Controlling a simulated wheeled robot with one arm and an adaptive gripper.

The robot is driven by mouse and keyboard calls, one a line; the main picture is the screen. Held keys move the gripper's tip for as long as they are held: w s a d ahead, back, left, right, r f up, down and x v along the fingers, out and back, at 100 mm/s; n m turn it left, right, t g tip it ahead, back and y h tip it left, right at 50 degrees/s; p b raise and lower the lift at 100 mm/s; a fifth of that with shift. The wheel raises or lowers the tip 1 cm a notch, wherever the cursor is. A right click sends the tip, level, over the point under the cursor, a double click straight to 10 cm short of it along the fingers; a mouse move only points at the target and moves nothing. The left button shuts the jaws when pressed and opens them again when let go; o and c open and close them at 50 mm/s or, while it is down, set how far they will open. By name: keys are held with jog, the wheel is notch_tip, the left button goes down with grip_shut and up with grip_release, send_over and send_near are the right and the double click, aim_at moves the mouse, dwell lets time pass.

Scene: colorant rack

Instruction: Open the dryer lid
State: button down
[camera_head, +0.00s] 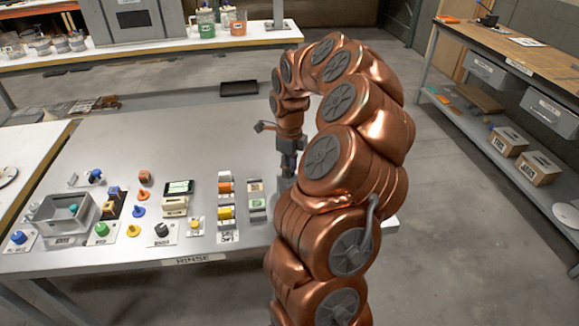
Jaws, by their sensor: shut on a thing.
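My copper arm bends over the grey table, and my gripper (288,174) points down at the table's right side. It is small and dark in this view. It is shut on a part of a grey object (282,186) just below it, which looks like the dryer lid. My arm hides the right side of this object, so I cannot tell how far the lid is open. The fingertips are too small to show clearly.
The grey table (190,135) holds an open grey box (62,215), coloured knobs, a device with a screen (178,188) and small racks (225,205) left of my gripper. The table's back middle is mostly clear. A shelf bench (500,45) stands at right across open floor.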

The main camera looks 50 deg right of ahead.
jog(key=shift+d, duration=0.1)
jog(key=shift+w+d+f+b, duration=0.25)
jog(key=shift+w+d+b, duration=0.1)
jog(key=shift+b, duration=0.45)
jog(key=w+d+b, duration=0.3)
jog(key=w+d, duration=0.1)
jog(key=w, duration=0.2)
jog(key=shift+d+r, duration=0.25)
jog(key=c, duration=0.8)
grip_release()
jog(key=shift+a, duration=0.1)
jog(key=shift+c, duration=0.2)
